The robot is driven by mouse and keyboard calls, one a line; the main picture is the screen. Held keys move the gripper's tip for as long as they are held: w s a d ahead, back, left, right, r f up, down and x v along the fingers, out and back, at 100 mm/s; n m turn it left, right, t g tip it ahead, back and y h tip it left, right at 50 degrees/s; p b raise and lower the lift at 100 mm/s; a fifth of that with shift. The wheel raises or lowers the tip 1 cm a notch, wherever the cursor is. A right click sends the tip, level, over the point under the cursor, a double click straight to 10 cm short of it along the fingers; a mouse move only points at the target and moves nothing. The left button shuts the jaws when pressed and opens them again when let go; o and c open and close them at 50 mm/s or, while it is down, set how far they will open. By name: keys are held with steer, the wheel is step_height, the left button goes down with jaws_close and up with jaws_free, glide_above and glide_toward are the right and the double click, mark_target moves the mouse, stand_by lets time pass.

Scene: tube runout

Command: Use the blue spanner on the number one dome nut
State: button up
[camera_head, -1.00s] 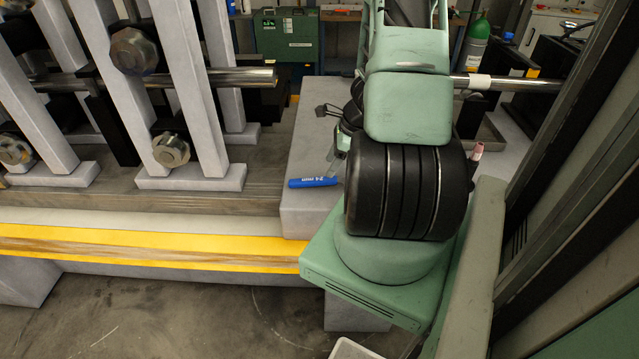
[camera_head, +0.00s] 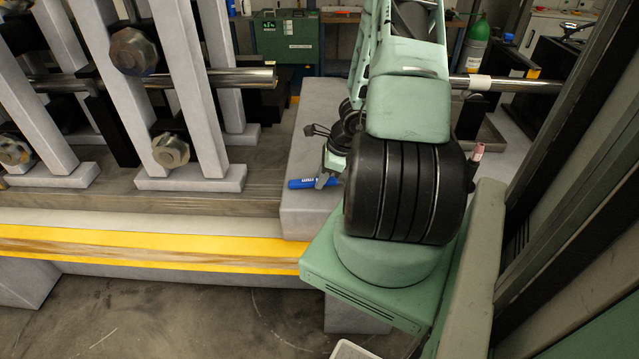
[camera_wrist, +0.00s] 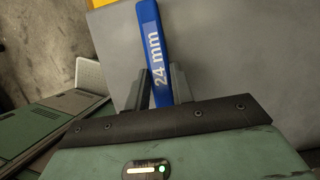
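The blue spanner (camera_head: 303,183) lies on top of the grey block, its handle pointing left. In the wrist view its blue handle (camera_wrist: 153,40) shows the marking "24 mm", and its other end is hidden behind my gripper. My gripper (camera_head: 324,178) is low over the block at the handle. In the wrist view my gripper's fingers (camera_wrist: 159,78) stand on either side of the handle, very close to it; whether they press on it I cannot tell. Dome nuts sit on the grey uprights at left, one upper (camera_head: 133,51), one lower (camera_head: 171,150), one far left (camera_head: 14,150). I cannot read any numbers.
The grey block (camera_head: 302,215) stands at the right end of the machine bed, behind a yellow edge (camera_head: 150,250). A steel shaft (camera_head: 240,77) runs through the uprights. A green case (camera_head: 286,35) stands at the back. Concrete floor is open in front.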

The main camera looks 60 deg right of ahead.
jaws_close()
steer(key=shift+r, duration=0.1)
step_height(320, 180, up, 10)
steer(key=p, duration=0.2)
steer(key=shift+o, duration=0.5)
jaws_free()
jaws_close()
